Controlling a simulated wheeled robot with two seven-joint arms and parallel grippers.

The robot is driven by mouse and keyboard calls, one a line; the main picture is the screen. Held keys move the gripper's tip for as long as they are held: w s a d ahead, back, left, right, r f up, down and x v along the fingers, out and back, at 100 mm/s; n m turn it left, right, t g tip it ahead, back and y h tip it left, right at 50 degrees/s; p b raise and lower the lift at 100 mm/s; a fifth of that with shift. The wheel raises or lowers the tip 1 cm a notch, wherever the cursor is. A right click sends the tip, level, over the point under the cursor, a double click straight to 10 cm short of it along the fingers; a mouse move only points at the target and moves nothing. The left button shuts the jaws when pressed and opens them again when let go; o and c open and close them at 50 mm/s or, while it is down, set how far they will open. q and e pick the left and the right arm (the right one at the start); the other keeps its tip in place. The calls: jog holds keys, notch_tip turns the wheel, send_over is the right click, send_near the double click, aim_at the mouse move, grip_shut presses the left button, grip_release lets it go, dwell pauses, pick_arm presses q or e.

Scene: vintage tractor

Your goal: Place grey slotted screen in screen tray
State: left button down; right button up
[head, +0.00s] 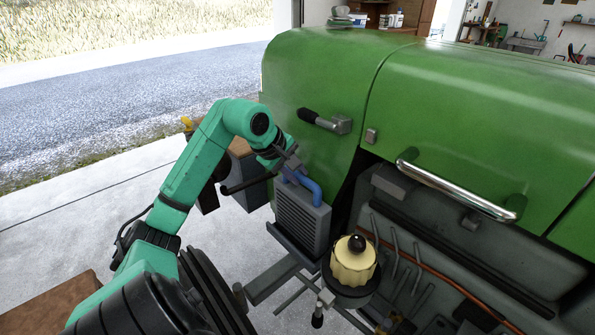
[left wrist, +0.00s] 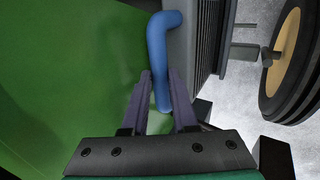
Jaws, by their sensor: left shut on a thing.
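The grey slotted screen (head: 302,222) stands upright beside the tractor's green side, with its slotted face toward me. A blue handle (head: 309,188) is at its top. My left gripper (head: 291,174) is shut on this handle from above. In the left wrist view, the fingers (left wrist: 162,95) close around the blue handle (left wrist: 157,50), and the screen (left wrist: 197,35) is at the upper right. A dark tray (head: 283,242), seemingly the screen tray, lies directly under the screen. I cannot tell whether the screen rests on it or hangs just above. My right gripper is not in view.
A cream knobbed filter cup (head: 353,262) on a dark round base stands right of the screen. The green hood (head: 440,115) has a black-gripped lever (head: 322,120) and a chrome handle (head: 455,190). Pale paving (head: 90,215) at left is mostly free.

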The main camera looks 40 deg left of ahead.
pick_arm(q)
jog(key=shift+w, duration=0.15)
jog(key=shift+f, duration=0.1)
jog(key=c, duration=0.7)
grip_release()
jog(key=shift+b, duration=0.3)
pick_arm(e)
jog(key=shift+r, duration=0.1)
